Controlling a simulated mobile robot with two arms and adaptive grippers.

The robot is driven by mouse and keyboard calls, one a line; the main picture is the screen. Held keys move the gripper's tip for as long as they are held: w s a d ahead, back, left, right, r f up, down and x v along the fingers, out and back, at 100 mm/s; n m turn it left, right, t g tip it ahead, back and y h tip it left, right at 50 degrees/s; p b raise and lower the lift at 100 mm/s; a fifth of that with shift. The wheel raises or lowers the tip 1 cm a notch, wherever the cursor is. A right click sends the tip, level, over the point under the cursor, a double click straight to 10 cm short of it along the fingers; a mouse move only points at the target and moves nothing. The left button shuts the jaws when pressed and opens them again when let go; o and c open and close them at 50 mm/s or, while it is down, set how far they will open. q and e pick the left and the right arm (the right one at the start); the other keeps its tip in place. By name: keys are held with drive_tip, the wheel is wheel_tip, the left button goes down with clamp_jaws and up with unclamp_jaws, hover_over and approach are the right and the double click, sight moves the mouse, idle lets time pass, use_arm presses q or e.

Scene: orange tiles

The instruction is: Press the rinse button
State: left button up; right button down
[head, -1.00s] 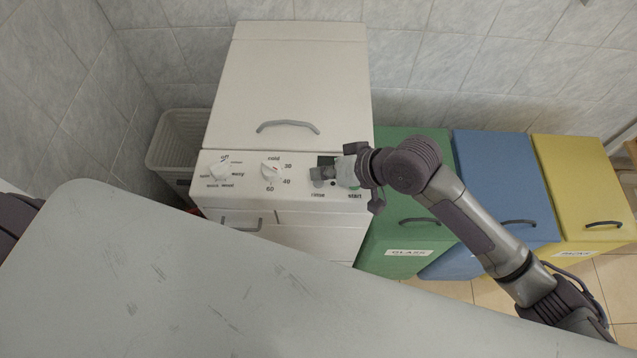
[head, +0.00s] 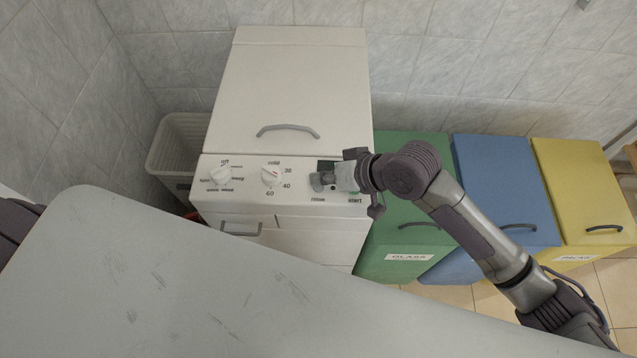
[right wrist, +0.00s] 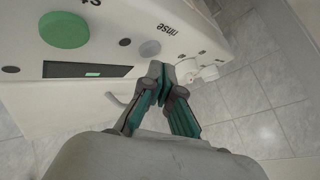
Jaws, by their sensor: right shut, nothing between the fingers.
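The white washing machine (head: 285,90) has a sloped control panel with a "rinse" label and a "start" label. In the right wrist view the rinse button (right wrist: 150,48) is a small grey round button beside the word "rinse". My right gripper (head: 318,182) is shut and empty. Its fingertips (right wrist: 160,76) are just beside the rinse button; I cannot tell whether they touch the panel. In the head view the gripper hides the rinse button. The big green start button (right wrist: 64,30) shows clearly in the wrist view. My left gripper is out of view.
Two white knobs (head: 220,174) (head: 270,176) are left on the panel. A dark display (right wrist: 87,70) lies near the buttons. Green (head: 408,230), blue (head: 505,185) and yellow (head: 580,185) bins stand to the right.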

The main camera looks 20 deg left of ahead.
sight(322, 188)
idle(0.4)
drive_tip(key=shift+f, duration=0.55)
idle(0.5)
drive_tip(key=shift+r+p, duration=0.6)
drive_tip(key=shift+p, duration=0.35)
drive_tip(key=shift+r, duration=0.1)
wheel_tip(322, 188, up, 6)
drive_tip(key=p, duration=0.6)
